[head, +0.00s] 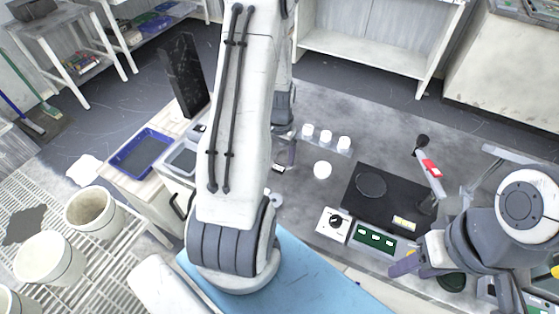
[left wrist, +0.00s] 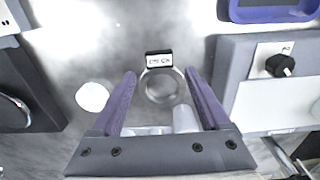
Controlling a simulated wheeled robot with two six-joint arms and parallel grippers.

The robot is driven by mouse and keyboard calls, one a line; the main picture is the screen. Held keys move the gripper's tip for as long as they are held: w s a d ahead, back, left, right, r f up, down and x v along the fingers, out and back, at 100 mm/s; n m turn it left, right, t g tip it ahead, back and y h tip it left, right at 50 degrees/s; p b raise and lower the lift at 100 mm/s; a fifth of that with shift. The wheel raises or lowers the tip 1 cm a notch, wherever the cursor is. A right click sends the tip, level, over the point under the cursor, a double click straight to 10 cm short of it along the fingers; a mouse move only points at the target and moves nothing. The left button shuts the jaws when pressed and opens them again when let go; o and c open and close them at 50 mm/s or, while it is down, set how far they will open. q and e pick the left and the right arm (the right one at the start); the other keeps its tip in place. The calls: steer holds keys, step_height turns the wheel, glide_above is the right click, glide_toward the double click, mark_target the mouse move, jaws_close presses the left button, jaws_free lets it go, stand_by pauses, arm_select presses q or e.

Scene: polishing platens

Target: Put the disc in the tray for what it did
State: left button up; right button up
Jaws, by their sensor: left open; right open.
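In the left wrist view a grey, shiny round disc (left wrist: 160,88) lies on the grey table, with a small black-and-white label (left wrist: 159,59) at its far edge. My left gripper (left wrist: 160,74) is open above it, its purple fingers on either side in the picture; contact cannot be told. In the head view my left gripper (head: 286,152) is partly hidden behind my arm. A dark round platen (head: 371,185) sits on the black machine (head: 350,206). A blue-rimmed tray (head: 118,160) stands at the left, also at the wrist view's top right (left wrist: 270,15). My right gripper (head: 405,264) is open and empty.
Several white cups (head: 326,137) and a white round piece (head: 322,170) stand on the table. A white knob box (head: 333,224) and green panel (head: 375,239) front the machine. A tall black panel (head: 184,75) rises behind the tray. Pale buckets (head: 93,212) stand at left.

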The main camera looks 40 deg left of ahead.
mark_target(280, 166)
arm_select(q)
step_height(280, 166, up, 9)
steer(key=shift+f, duration=0.15)
steer(key=s+d+r+m, duration=0.15)
steer(key=d+r, duration=0.25)
steer(key=d, duration=0.5)
steer(key=d+r+m, duration=0.3)
steer(key=d, duration=0.6)
steer(key=s+d+r+m, duration=0.2)
steer(key=s+d, duration=0.4)
steer(key=s, duration=0.1)
steer(key=s+d+r+m+h, duration=0.1)
steer(key=s+d+r+m, duration=0.2)
steer(key=s+d, duration=0.3)
steer(key=shift+s+d, duration=0.4)
steer(key=shift+s, duration=0.55)
steer(key=shift+r+p, duration=0.4)
steer(key=shift+p, duration=0.1)
